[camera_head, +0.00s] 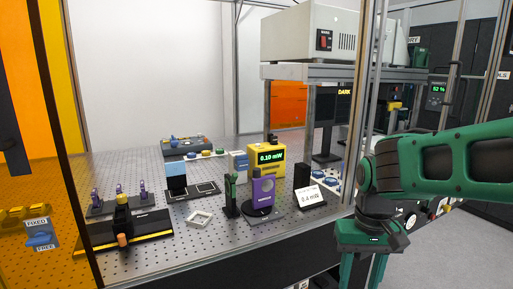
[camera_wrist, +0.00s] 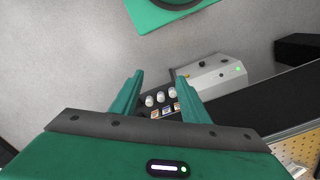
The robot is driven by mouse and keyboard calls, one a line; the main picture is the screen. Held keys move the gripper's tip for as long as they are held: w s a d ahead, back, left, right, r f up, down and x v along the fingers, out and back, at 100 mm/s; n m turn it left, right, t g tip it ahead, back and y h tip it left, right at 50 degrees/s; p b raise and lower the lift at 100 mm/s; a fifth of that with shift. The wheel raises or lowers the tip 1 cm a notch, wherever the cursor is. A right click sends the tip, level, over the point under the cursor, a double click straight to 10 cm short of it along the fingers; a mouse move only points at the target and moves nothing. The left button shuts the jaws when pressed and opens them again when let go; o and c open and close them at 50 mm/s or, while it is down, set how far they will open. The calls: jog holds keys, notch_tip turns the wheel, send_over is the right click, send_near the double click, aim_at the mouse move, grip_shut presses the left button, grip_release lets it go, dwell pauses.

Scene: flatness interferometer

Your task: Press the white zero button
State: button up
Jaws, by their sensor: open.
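My gripper (camera_head: 363,268) hangs at the right of the head view, outside the bench frame, fingers pointing down. In the wrist view my gripper (camera_wrist: 161,78) is open, with nothing between its fingers. Beyond the fingers, a dark panel shows a row of whitish round knobs or buttons (camera_wrist: 161,97) and a row of small square ones (camera_wrist: 167,109) in white and orange tones. They look apart from the fingers. No label is readable, so I cannot tell which is the white zero button. A yellow meter (camera_head: 270,158) on the bench reads 0.10 mW.
The perforated bench (camera_head: 225,240) holds a purple device (camera_head: 262,190), a white 0.4 mW sign (camera_head: 311,196) and other optics. A metal frame post (camera_head: 365,100) stands left of my arm. A grey box with a green light (camera_wrist: 215,74) adjoins the knob panel. Grey floor lies at right.

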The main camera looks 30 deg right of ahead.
grip_shut()
dwell(1.4)
